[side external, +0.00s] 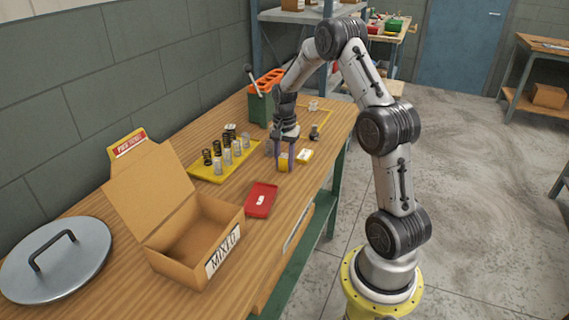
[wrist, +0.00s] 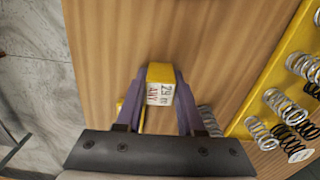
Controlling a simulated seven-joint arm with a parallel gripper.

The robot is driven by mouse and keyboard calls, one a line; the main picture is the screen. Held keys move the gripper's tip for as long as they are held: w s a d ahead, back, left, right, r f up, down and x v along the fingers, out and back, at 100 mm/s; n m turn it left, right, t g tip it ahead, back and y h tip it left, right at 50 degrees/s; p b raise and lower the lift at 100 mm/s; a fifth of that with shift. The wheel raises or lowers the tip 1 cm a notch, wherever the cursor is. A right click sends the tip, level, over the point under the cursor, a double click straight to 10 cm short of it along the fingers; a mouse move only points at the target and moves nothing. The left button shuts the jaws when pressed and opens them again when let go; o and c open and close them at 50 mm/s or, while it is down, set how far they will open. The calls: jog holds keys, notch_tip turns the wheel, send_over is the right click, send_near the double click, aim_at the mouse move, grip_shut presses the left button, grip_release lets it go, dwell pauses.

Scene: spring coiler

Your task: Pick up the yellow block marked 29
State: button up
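The yellow block marked 29 (wrist: 160,72) has a white face with dark "29 m" print and red lettering. It sits between the two purple fingers of my gripper (wrist: 161,80), which look pressed against both its sides. In the side external view the block (side external: 284,161) shows low between the fingers of my gripper (side external: 284,163), over the wooden bench. I cannot tell whether it rests on the bench or is just clear of it. Its lower parts are partly hidden by the fingers.
A yellow tray (side external: 208,176) with several springs stands to the left. A red tray (side external: 261,202) and an open cardboard box (side external: 191,258) lie nearer the camera.

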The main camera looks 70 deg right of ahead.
grip_shut()
